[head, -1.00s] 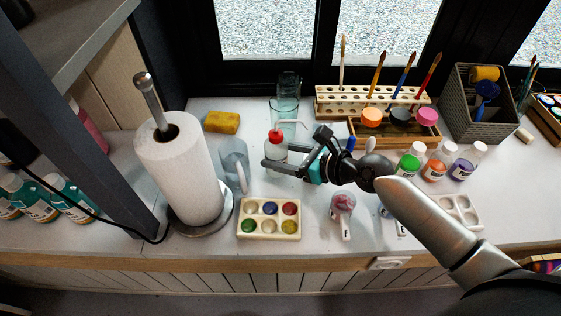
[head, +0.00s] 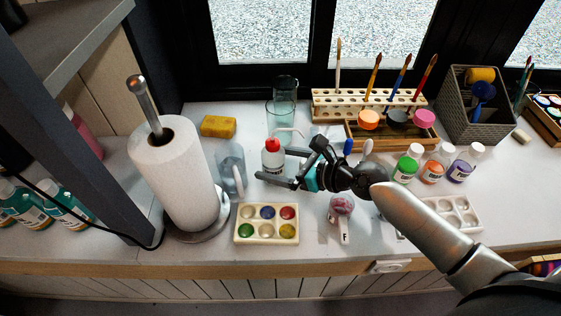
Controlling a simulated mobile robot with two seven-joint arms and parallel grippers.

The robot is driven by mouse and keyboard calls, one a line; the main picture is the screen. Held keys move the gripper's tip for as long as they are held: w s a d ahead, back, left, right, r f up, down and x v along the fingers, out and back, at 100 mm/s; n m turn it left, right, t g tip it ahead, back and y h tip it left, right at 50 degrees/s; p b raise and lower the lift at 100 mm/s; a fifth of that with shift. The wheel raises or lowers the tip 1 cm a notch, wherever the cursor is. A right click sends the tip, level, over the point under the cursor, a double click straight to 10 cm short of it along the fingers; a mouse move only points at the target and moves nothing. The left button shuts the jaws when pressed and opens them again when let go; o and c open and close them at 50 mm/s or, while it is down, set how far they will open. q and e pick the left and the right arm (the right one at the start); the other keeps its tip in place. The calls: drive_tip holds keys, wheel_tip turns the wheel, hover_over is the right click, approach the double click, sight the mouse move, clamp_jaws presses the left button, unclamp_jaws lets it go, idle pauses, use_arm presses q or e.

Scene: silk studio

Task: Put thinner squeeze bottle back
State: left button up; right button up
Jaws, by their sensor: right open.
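The thinner squeeze bottle (head: 272,149), white with a red cap and a pale bent spout, stands upright on the white counter, right of a clear jug. My right gripper (head: 277,165) is open beside the bottle. One finger reaches across in front of its lower part and the other points at its right side. I cannot tell whether either finger touches it. The bottle's base is partly hidden by the near finger. My left gripper is not in view.
The clear jug (head: 231,170) and paper towel roll (head: 176,178) stand left. A glass jar (head: 283,108) stands behind. A paint palette (head: 266,223) lies in front. The brush rack (head: 340,104) and paint bottles (head: 407,164) are right. A yellow sponge (head: 218,127) lies behind the jug.

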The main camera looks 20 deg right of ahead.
drive_tip(key=shift+r, duration=0.2)
drive_tip(key=p+v, duration=0.1)
drive_tip(key=v, duration=1.1)
drive_tip(key=shift+f, duration=0.1)
idle(1.0)
